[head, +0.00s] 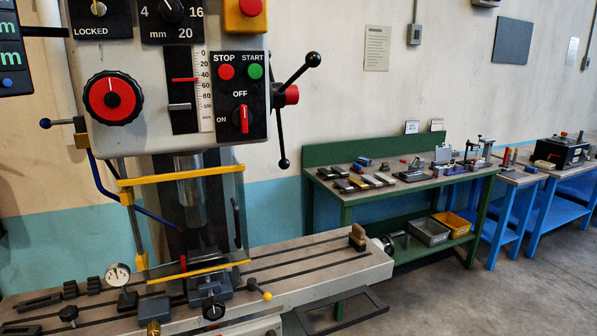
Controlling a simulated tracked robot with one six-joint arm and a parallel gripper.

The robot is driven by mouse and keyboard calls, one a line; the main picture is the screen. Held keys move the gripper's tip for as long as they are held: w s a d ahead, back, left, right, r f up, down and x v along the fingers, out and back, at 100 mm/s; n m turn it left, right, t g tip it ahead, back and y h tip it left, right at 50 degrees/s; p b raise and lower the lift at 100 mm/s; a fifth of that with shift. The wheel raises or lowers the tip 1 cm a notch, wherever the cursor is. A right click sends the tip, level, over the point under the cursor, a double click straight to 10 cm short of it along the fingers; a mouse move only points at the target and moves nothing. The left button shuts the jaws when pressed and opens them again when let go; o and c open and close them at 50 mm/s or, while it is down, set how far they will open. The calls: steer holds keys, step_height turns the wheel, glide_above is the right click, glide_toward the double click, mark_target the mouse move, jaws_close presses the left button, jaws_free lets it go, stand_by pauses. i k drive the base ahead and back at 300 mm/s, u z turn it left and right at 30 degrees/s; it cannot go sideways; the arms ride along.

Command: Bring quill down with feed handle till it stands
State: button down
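The drill press head fills the upper left of the head view. The feed handle (291,95) is on its right side, with a red hub and dark arms ending in black balls, one up to the right and one hanging down. The quill (191,190) is a grey cylinder below the head, seen through a clear guard (182,176) with yellow bars. The depth scale (205,88) has a red pointer (186,80) near mid-scale and a pale pointer (180,106) near the 100 end. My gripper is not in view.
A vise (205,290) and a dial gauge (118,274) stand on the slotted table (320,262) below. The red switch (241,118) points up towards OFF. A green workbench (345,197) with tools stands to the right. Open floor (480,300) lies at front right.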

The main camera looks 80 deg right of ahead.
mark_target(286, 95)
steer(key=z, duration=0.1)
steer(key=k, duration=0.5)
steer(key=z, duration=0.9)
steer(key=i, duration=0.4)
steer(key=z, duration=0.2)
